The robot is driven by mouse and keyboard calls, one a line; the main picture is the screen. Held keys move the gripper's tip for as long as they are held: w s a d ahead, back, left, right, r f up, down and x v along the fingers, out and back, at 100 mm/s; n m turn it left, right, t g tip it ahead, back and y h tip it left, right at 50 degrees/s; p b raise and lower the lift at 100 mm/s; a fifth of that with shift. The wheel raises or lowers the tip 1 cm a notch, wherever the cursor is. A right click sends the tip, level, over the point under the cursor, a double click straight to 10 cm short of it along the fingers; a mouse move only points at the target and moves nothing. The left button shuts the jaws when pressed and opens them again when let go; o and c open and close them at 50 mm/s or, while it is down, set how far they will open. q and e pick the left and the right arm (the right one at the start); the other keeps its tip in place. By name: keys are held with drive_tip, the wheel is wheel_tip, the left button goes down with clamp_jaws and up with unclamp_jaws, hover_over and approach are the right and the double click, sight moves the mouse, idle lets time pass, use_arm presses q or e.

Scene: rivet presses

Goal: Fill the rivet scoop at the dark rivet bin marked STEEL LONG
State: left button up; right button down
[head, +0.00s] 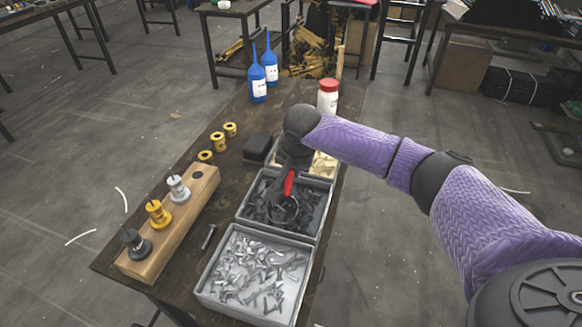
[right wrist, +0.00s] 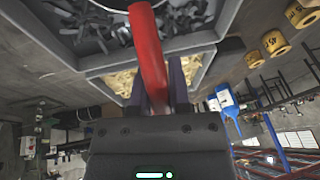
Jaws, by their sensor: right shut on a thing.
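My right gripper (head: 291,172) is above the middle bin, shut on the red handle of the rivet scoop (head: 288,184). The scoop's round dark bowl (head: 284,210) hangs at the dark rivets; I cannot tell how deep it sits or whether it holds any. The dark rivet bin (head: 239,214) is a grey tray of dark rivets, the middle of three in a row; no marking is readable on it. In the right wrist view the red handle (right wrist: 148,55) rises between the fingers (right wrist: 160,90). My left gripper is not in view.
A bin of silver rivets (head: 204,288) is in front, and a bin of brass rivets (head: 322,166) is behind, partly hidden by my arm. A wooden block (head: 187,215) with three spools stands left. Blue bottles (head: 258,82) and a red-capped white bottle (head: 327,98) stand behind.

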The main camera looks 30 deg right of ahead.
drive_tip(key=shift+w+d+f+g+y, duration=0.2)
drive_tip(key=shift+f+y, duration=0.1)
drive_tip(key=shift+f, duration=0.2)
drive_tip(key=shift+w+d+f+g+y, duration=0.1)
drive_tip(key=shift+f+g+y, duration=0.15)
drive_tip(key=shift+f, duration=0.25)
wheel_tip(320, 180, up, 2)
drive_tip(key=shift+r+p, duration=0.1)
drive_tip(key=shift+p, duration=0.6)
drive_tip(key=shift+g+y, duration=0.55)
drive_tip(key=shift+y, duration=0.1)
drive_tip(key=r+p, duration=0.1)
drive_tip(key=r, duration=0.1)
drive_tip(key=r+p, duration=0.1)
drive_tip(key=r, duration=0.1)
drive_tip(key=r+p, duration=0.1)
drive_tip(key=r, duration=0.1)
drive_tip(key=shift+w+d+p, duration=0.3)
drive_tip(key=shift+p, duration=0.05)
drive_tip(key=shift+r, duration=0.4)
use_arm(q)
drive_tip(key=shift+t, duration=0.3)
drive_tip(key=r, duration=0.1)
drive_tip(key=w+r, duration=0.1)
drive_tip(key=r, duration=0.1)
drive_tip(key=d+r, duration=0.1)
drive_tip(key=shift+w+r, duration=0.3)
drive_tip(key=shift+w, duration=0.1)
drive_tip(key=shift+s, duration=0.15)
